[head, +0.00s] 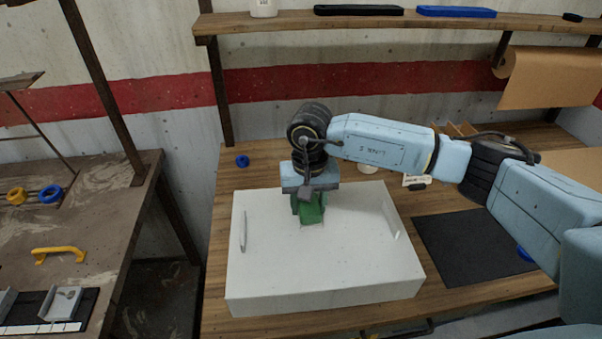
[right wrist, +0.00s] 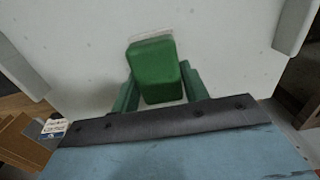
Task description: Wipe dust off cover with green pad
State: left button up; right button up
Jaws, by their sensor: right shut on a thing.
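The cover is a white, box-like piece (head: 330,270) on the wooden table, with an upright handle near its left side and another near its right side. It also fills most of the right wrist view (right wrist: 70,60), with small dark specks on it. My right gripper (head: 308,208) is above the middle of the cover's top, pointing down. It is shut on the green pad (head: 312,214), which shows between the two green fingers in the right wrist view (right wrist: 153,68). A pale edge shows at the pad's far end. I cannot tell whether the pad touches the cover. My left gripper is out of view.
A black mat (head: 465,245) lies right of the cover, with a blue ring (head: 526,254) by its right edge. Another blue ring (head: 242,161) lies behind the cover. A shelf (head: 380,21) runs above the table. A side bench (head: 90,215) stands at left, with a yellow handle (head: 58,254).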

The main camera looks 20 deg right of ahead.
jog(key=shift+w+a+r, duration=0.1)
jog(key=shift+a+r, duration=0.1)
jog(key=shift+a, duration=0.1)
jog(key=shift+w+r+p, duration=0.1)
jog(key=shift+r+p, duration=0.3)
jog(key=shift+r, duration=0.45)
jog(key=shift+d+r+p, duration=0.1)
jog(key=shift+r+p, duration=0.3)
jog(key=shift+r, duration=0.35)
jog(key=shift+r+p, duration=1.05)
jog(key=shift+r, duration=1.2)
